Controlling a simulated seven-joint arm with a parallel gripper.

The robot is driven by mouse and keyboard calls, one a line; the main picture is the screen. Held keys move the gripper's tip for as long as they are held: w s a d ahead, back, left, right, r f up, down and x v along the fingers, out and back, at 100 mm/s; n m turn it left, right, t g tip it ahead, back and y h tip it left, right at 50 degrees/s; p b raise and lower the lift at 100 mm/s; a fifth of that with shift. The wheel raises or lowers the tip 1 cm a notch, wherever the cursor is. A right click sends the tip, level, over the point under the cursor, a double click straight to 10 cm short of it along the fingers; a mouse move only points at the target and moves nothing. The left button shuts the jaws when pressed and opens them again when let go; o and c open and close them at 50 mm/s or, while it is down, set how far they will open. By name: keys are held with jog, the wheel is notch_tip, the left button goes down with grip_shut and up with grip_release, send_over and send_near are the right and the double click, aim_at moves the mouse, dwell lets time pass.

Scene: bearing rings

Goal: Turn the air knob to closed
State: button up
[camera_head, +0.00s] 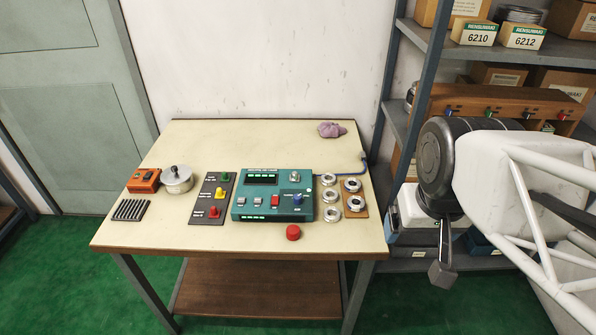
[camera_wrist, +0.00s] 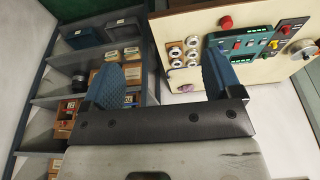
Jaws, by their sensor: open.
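A teal control box (camera_head: 240,211) with green displays stands on the table. A dark blue knob (camera_head: 297,199) sits on its right side; I take it for the air knob, but its label is too small to read. Its setting cannot be made out. In the wrist view the teal box (camera_wrist: 240,47) shows at upper right. My gripper (camera_head: 441,275) hangs right of the table, beside the shelf and well apart from the box. In the wrist view my gripper (camera_wrist: 165,75) has its two blue fingers spread wide with nothing between them.
Bearing rings (camera_head: 330,197) lie right of the box, some on a brown board. A red button (camera_head: 293,232) is in front. A dark switch panel (camera_head: 207,215), a lidded pot (camera_head: 176,179) and a purple cloth (camera_head: 331,129) are also on the table. A shelf (camera_head: 420,120) stands right.

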jog(key=shift+w, duration=0.15)
jog(key=c, duration=0.4)
jog(key=shift+w+a, duration=0.1)
jog(key=shift+w, duration=0.2)
jog(key=shift+c, duration=0.5)
jog(key=m+g, duration=0.2)
jog(key=m, duration=0.9)
send_over(298, 196)
jog(key=f, duration=2)
jog(key=shift+s+d+f, duration=0.25)
jog(key=shift+s+f, duration=0.05)
jog(key=shift+s, duration=0.1)
jog(key=shift+w+a+f, duration=0.2)
jog(key=shift+a+f, duration=0.05)
jog(key=shift+f, duration=0.05)
jog(key=shift+w+f, duration=0.1)
jog(key=shift+f, duration=3.8)
